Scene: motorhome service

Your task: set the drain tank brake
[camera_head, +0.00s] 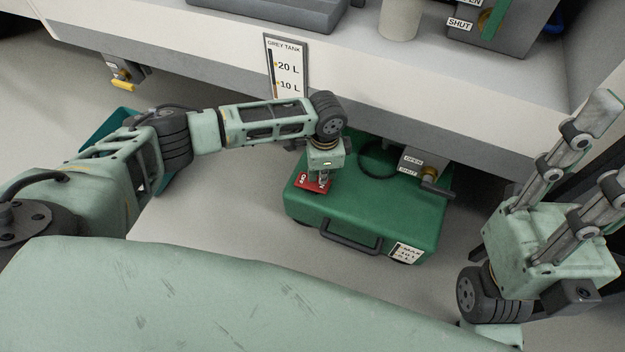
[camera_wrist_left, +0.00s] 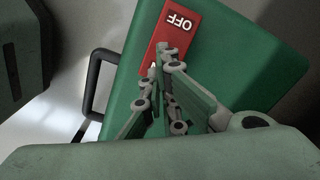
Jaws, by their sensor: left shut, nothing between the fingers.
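The green drain tank (camera_head: 380,205) stands on the floor under the motorhome's side, with a dark handle (camera_head: 350,238) on its near face. Its red brake rocker (camera_head: 305,181) is on the top at the left, with OFF lettering at its left end. My left gripper (camera_head: 320,186) points down at the rocker's right part, shut and empty. In the left wrist view the shut fingertips (camera_wrist_left: 167,55) cover part of the red rocker (camera_wrist_left: 178,30); OFF stays readable beyond them. I cannot tell whether they touch it, or which way it is tilted. My right gripper (camera_head: 602,140) is open and empty, fingers up.
A drain valve with a dark lever (camera_head: 437,189) and an OPEN/SHUT plate hangs over the tank's right side. A GREY TANK gauge (camera_head: 286,68) is on the vehicle's side. A yellow-handled fitting (camera_head: 123,85) and a teal container (camera_head: 108,130) are at left.

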